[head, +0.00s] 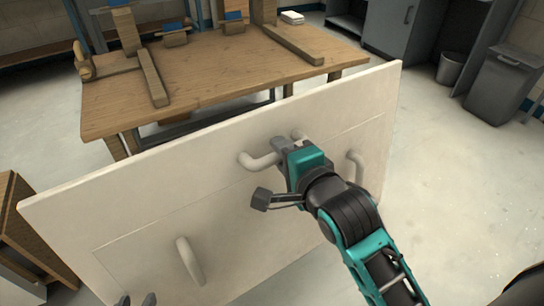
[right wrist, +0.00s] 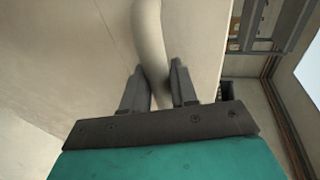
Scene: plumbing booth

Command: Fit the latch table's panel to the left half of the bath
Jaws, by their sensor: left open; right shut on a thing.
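The large cream panel (head: 215,170) stands tilted across the head view, in front of the wooden table (head: 205,80). It has several curved handles on its near face. My right gripper (head: 282,148) is shut on the top middle handle (head: 258,161); in the right wrist view the handle (right wrist: 150,40) passes between the fingers (right wrist: 160,88). Only the fingertips of my left gripper (head: 135,301) show at the bottom edge. They are apart and empty, below the lower left handle (head: 188,260). I cannot make out a bath in either view.
Wooden bars and blue-topped blocks (head: 175,35) stand on the table. A wooden cabinet (head: 28,235) is at the left, near the panel's left edge. A grey bin (head: 502,85) and a small bucket (head: 450,68) stand back right. The floor at the right is clear.

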